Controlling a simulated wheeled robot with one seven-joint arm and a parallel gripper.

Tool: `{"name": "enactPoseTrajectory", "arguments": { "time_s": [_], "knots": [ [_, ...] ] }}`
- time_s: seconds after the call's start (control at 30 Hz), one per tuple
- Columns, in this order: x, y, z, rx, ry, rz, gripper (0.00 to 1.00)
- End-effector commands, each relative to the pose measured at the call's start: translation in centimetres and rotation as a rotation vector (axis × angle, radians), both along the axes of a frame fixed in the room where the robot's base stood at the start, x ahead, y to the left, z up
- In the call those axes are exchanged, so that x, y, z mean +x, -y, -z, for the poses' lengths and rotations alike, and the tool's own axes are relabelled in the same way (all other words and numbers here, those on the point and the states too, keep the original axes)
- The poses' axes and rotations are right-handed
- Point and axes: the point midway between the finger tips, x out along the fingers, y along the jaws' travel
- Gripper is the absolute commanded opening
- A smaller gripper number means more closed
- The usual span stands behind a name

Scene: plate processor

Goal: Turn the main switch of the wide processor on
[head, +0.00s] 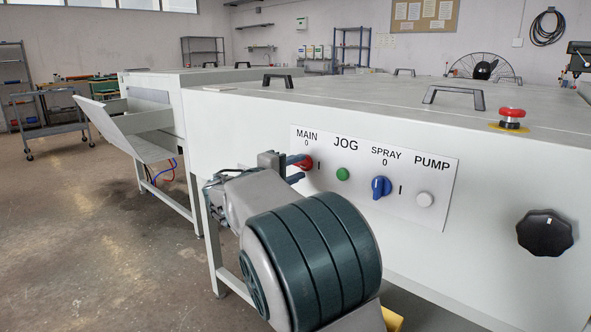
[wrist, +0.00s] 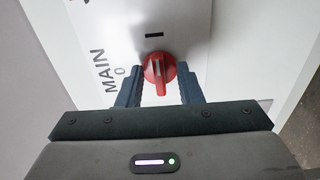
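The red main switch (head: 306,163) is on the white control panel of the wide processor, under the MAIN label, with 0 above it and I to its right. In the wrist view the red switch (wrist: 158,73) has its grip bar in line with the I mark, and its pale line is toward the I side. My gripper (head: 296,169) is at the switch and partly covers it in the head view. In the wrist view my gripper (wrist: 161,92) has one finger on each side of the knob, with visible gaps, so it is open.
Right of the switch are a green JOG button (head: 343,174), a blue SPRAY switch (head: 381,187) and a PUMP button (head: 425,199). A black knob (head: 545,233) and a red emergency button (head: 512,115) are further right. Open floor (head: 90,240) lies left.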

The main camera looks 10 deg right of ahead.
Motion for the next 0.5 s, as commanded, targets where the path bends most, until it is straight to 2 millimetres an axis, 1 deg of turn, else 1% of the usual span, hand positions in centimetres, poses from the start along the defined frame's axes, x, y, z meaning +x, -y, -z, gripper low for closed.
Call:
{"name": "enactPoseTrajectory", "arguments": {
  "time_s": [0.17,0.27,0.5],
  "knots": [
    [-0.8,-1.3,-0.2,0.001,-0.001,-0.005,0.33],
    [-1.9,-2.8,-0.2,0.001,-0.001,-0.006,0.33],
    [-5.2,-7.2,-0.3,-0.001,-0.002,-0.004,0.33]
  ]
}}
